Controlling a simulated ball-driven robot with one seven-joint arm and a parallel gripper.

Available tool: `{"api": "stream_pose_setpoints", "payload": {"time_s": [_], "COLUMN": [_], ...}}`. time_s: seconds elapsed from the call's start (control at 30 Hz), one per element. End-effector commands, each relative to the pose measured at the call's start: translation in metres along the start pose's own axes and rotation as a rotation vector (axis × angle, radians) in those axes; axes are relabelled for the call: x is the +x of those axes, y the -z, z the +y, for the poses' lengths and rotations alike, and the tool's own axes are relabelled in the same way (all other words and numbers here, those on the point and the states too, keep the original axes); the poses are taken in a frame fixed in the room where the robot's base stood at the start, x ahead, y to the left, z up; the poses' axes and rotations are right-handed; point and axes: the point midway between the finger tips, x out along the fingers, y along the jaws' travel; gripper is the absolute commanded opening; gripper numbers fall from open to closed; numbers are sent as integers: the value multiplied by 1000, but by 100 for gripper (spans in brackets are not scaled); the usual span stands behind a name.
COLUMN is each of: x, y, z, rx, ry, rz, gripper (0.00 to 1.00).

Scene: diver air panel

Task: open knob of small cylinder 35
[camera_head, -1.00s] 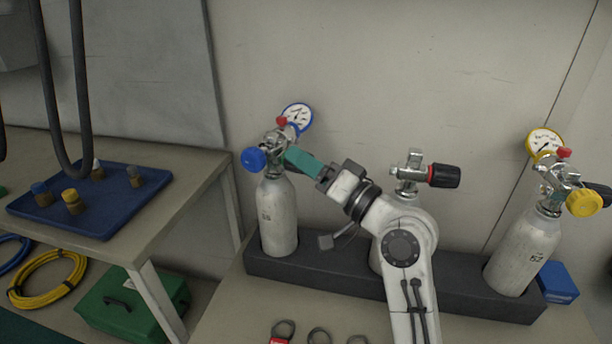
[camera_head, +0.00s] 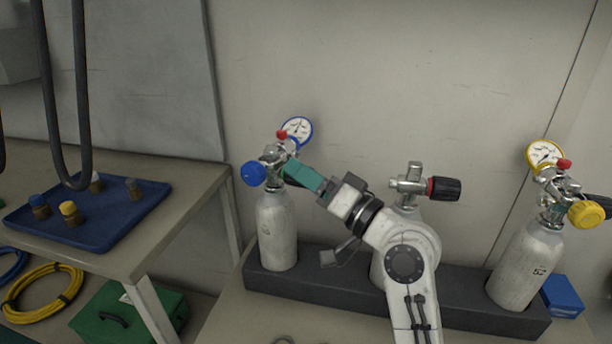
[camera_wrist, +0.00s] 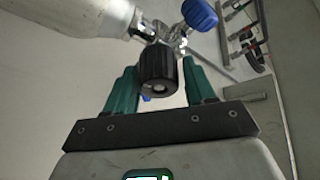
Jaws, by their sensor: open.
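The left small cylinder (camera_head: 277,232) is pale grey and stands upright in a dark rack; its number is not readable now. A blue knob (camera_head: 253,174) sits on the left of its valve, and a gauge with a blue rim (camera_head: 297,131) is above. My gripper (camera_head: 297,173), with teal fingers, reaches the right side of this valve. In the wrist view my gripper (camera_wrist: 161,84) is open, with one finger on each side of a black knob (camera_wrist: 158,70). The blue knob also shows there (camera_wrist: 200,15), beyond the valve, and the cylinder (camera_wrist: 85,15) is at upper left.
A middle cylinder's valve with a black and red knob (camera_head: 443,188) stands right of my wrist. The right cylinder (camera_head: 522,270), marked 52, has a yellow knob (camera_head: 586,214) and gauge. The dark rack (camera_head: 480,306) holds the cylinders. A blue tray (camera_head: 105,215) is on the left table.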

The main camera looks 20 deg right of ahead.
Motion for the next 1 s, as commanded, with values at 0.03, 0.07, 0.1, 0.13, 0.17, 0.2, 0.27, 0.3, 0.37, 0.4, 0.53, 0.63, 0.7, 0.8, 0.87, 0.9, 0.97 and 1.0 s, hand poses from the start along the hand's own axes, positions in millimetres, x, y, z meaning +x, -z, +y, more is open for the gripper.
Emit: {"api": "stream_pose_setpoints", "payload": {"time_s": [0.03, 0.07, 0.1, 0.13, 0.17, 0.2, 0.27, 0.3, 0.37, 0.4, 0.53, 0.63, 0.7, 0.8, 0.87, 0.9, 0.97, 1.0], "x": [-4, -8, -13, -18, -23, -31, -43, -51, -63, -70, -90, -100, -104, -106, -106, -106, -106, -106], "y": [0, 0, 0, 0, 0, 0, 0, 0, 0, 0, 0, 0, 0, 0, 0, 0, 0, 0], "z": [1, 1, 2, 1, 2, 2, 2, 2, 2, 2, 1, 1, 0, 0, 0, 0, 0, 0], "rx": [0, 1, 1, 0, 0, -1, -1, 0, 0, 0, -1, -1, 0, -1, -1, -1, -1, -1], "ry": [-2, -3, -3, -3, -4, -5, -5, -4, -4, -4, -3, -2, -1, -1, 0, 0, 0, 0], "rz": [1, 1, 1, 2, 3, 2, 2, 3, 2, 2, 3, 2, 1, 2, 2, 2, 2, 2], "gripper": [54, 54, 54, 54, 54, 54, 54, 54, 54, 54, 54, 54, 54, 54, 54, 54, 54, 54]}}
